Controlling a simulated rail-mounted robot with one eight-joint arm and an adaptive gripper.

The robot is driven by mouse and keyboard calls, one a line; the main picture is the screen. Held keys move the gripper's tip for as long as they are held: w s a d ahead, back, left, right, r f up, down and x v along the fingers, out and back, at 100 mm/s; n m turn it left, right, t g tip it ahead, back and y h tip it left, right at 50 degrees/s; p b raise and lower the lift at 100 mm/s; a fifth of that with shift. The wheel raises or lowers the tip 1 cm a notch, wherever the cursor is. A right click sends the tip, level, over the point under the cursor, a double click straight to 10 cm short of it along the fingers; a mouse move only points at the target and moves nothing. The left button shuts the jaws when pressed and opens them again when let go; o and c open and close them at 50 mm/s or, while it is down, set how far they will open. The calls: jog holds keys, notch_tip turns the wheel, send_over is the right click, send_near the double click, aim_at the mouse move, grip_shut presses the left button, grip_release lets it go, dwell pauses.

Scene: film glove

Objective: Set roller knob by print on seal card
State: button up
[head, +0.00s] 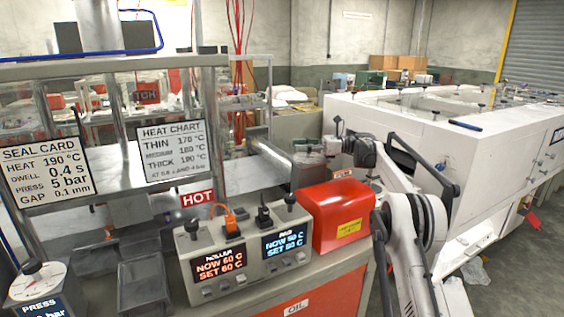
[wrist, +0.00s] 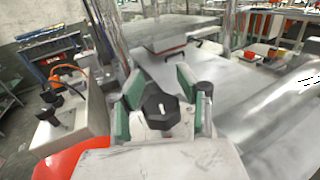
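The seal card (head: 47,168) at the left reads heat 190 °C, dwell 0.4 s, press 5 bar and gap 0.1 mm. The control box (head: 250,262) has a left display (head: 219,264), labelled roller, reading now 60 C, set 60 C. A black knob (head: 192,227) stands at its left; another (head: 290,200) stands by the right display (head: 284,242). My gripper (head: 338,132) is to the right of the box, apart from it. In the wrist view its green-padded fingers (wrist: 160,85) are spread. A dark knob-like part (wrist: 160,108) shows between them, with gaps; its mounting is hidden.
A red cover (head: 338,214) stands right of the control box, below my arm. Orange (head: 235,220) and black (head: 263,215) plugs rise from the box top. The heat chart (head: 172,151) and HOT sign (head: 198,198) hang behind. A white machine (head: 420,150) fills the right.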

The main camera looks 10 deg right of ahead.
jog(key=shift+w+f+m+t+b, duration=0.15)
jog(key=shift+m+t+b, duration=0.45)
jog(key=shift+t, duration=0.4)
